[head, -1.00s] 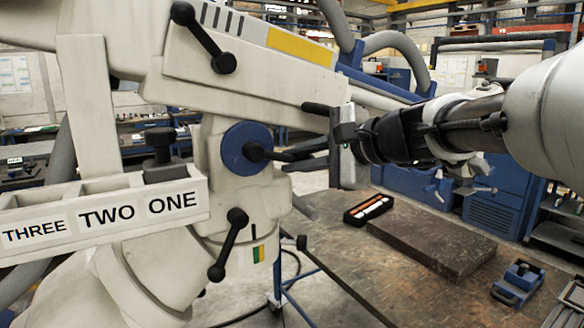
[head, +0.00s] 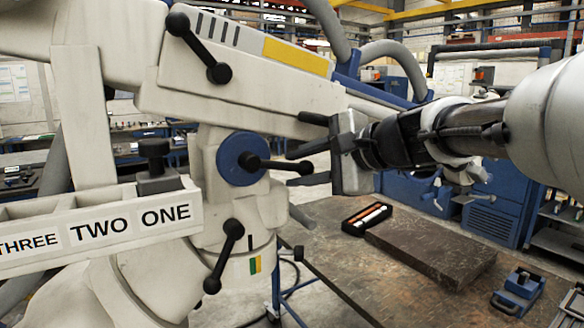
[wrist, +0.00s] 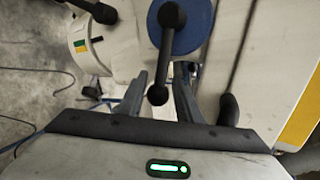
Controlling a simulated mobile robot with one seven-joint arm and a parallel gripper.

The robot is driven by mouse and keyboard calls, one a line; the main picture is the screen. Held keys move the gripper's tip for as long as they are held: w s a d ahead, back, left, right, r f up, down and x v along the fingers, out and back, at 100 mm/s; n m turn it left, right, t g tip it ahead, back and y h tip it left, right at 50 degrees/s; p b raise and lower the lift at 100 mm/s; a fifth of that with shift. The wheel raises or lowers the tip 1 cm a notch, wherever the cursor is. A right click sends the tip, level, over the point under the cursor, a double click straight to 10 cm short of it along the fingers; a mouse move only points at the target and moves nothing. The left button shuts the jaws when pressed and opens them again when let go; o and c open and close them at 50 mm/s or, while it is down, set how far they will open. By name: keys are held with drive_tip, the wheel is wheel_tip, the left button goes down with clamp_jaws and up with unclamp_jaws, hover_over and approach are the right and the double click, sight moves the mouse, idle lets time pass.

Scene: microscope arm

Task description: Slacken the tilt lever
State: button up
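A black lever (head: 275,163) with ball ends sits on a blue disc (head: 229,158) on the white microscope arm. In the head view it points right; in the wrist view the lever (wrist: 163,55) runs from the disc (wrist: 196,25) toward my palm. My gripper (head: 290,168) is open, its fingers on either side of the lever's outer end. In the wrist view the ball lies between the fingers of my gripper (wrist: 162,75), with gaps visible. Contact is not visible. No label shows which lever is the tilt lever.
Other black levers sit on the upper arm (head: 199,47) and the lower column (head: 224,256). A dark knob (wrist: 228,108) is close beside my right finger in the wrist view. A tray (head: 110,220) labelled THREE, TWO, ONE is at left. A worktable (head: 340,265) lies below.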

drive_tip(key=shift+s+a+r, duration=0.15)
drive_tip(key=v, duration=1.7)
drive_tip(key=shift+s, duration=0.2)
drive_tip(key=s+f+n+g+h+p, duration=0.2)
drive_tip(key=s+f+n+h+p, duration=0.2)
drive_tip(key=f, duration=0.5)
drive_tip(key=s+d+f+n+g+h+p, duration=0.1)
drive_tip(key=s+f+n+h+p, duration=0.3)
drive_tip(key=s+f+n, duration=0.5)
drive_tip(key=shift+d+f+g+h, duration=0.25)
drive_tip(key=shift+f+g+h, duration=0.15)
drive_tip(key=shift+h, duration=0.3)
